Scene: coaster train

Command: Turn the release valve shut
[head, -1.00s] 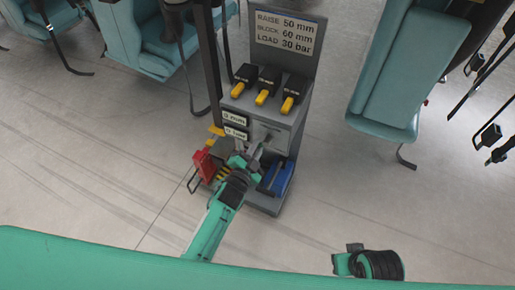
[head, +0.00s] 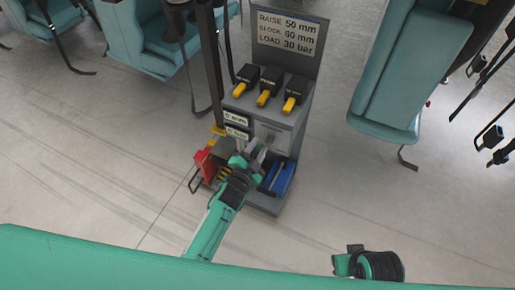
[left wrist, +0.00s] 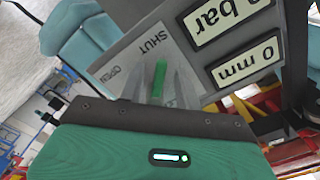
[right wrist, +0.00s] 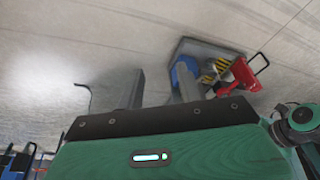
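The release valve's green handle (left wrist: 159,78) shows in the left wrist view on a grey plate marked SHUT and OPEN. My left gripper (head: 258,152) is at the front of the grey console (head: 288,122), and its fingers (left wrist: 160,85) lie on both sides of the handle. I cannot tell whether they press on it. In the head view my gripper hides the handle. My right gripper (right wrist: 158,88) is open and empty, with its fingers apart, over the floor to the right of the console.
A sign (head: 286,33) reads raise 50 mm, block 60 mm, load 30 bar. Several yellow-tipped levers (head: 264,98) sit below it. Two small readouts (head: 236,125) are beside the valve. A red item (head: 205,165) and a blue one (head: 281,178) are low on the console. Teal seats (head: 412,70) stand around.

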